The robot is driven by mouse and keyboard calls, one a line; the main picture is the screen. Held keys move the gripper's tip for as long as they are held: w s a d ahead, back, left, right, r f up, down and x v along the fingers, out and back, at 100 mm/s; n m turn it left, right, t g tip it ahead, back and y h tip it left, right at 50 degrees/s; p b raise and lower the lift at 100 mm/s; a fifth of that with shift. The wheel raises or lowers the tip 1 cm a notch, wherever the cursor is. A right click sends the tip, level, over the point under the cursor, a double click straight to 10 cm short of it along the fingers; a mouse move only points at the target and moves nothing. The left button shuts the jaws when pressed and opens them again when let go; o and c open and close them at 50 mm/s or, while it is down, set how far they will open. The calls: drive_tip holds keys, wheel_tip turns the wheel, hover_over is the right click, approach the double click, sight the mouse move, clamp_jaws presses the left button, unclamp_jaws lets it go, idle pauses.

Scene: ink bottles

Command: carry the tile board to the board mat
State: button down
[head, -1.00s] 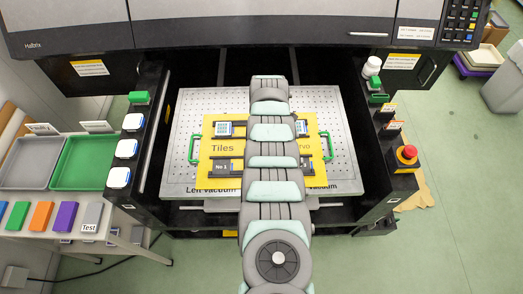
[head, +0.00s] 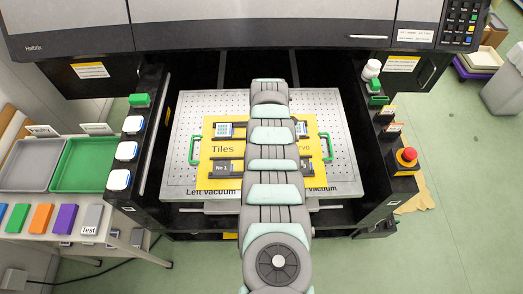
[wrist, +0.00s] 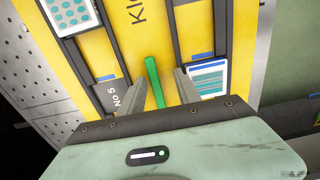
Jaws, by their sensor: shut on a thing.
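The tile board (head: 208,172) is a yellow panel lettered "Tiles", with dark slots holding small tiles and a green handle at each side. In the head view it is over the white perforated vacuum plate (head: 180,170); I cannot tell whether it is touching or slightly raised. My arm hides its middle and my gripper there. In the wrist view my gripper (wrist: 164,77) is shut on a green handle bar (wrist: 153,84) of the board (wrist: 178,45), with one finger on each side. I cannot pick out the board mat in either view.
The plate lies in an open drawer bay between black side rails carrying white switches (head: 127,151) and a red emergency button (head: 406,157). A grey tray (head: 38,176) and a green tray (head: 85,163) stand on the left table. Open floor is at the right.

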drive_tip(key=shift+f, duration=0.5)
drive_tip(key=shift+w+r+p, duration=0.15)
drive_tip(key=shift+r+p, duration=0.65)
drive_tip(key=shift+r, duration=0.15)
drive_tip(key=shift+r+p, duration=2.25)
drive_tip(key=shift+r, duration=0.25)
